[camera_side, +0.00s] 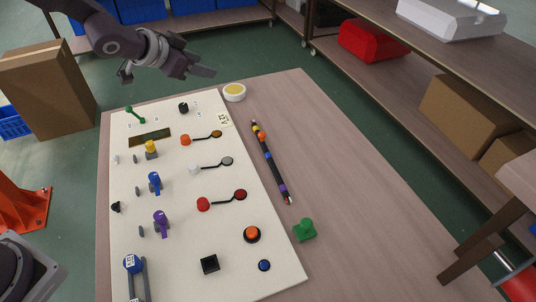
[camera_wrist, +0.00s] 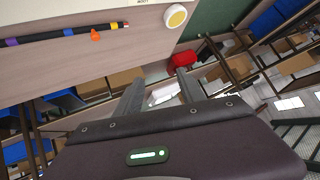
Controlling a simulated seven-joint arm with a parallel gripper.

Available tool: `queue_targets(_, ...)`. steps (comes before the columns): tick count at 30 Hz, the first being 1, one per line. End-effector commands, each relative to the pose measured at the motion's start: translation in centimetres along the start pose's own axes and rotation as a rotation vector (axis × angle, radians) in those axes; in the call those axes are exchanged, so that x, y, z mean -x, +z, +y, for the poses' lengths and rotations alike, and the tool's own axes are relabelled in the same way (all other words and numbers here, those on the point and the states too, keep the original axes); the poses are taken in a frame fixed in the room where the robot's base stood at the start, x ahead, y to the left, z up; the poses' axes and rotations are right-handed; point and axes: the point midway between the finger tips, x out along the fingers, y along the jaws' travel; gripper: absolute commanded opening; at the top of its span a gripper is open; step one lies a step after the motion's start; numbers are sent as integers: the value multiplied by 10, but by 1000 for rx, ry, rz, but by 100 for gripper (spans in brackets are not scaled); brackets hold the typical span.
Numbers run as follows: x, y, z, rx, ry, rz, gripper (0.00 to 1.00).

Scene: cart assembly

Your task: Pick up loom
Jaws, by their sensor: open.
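The loom (camera_side: 270,163) is a thin black bundle with yellow, orange and purple bands. It lies lengthwise on the table, to the right of the white panel board. In the wrist view the loom (camera_wrist: 60,34) shows at the upper left, with an orange tab hanging at its side. My gripper (camera_side: 208,72) is above the far end of the table, well apart from the loom. In the wrist view its two fingers (camera_wrist: 160,88) are spread with nothing between them.
The white board (camera_side: 170,200) carries several knobs, switches and buttons. A tape roll (camera_side: 234,92) stands near the table's far edge, and a green block (camera_side: 305,230) sits near the loom's near end. The table (camera_side: 370,210) is bare right of the loom.

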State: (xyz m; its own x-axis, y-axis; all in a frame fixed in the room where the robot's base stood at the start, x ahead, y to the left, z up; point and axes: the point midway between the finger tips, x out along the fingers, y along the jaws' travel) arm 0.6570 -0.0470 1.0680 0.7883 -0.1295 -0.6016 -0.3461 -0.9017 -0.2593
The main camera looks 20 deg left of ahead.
Motion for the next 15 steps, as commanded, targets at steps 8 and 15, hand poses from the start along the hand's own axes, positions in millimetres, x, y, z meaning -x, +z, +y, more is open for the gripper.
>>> queue_targets(8, -130, 92, 109, -26, 418, 194, 46)
queue_targets(15, -149, 105, 138, -17, 496, 228, 46)
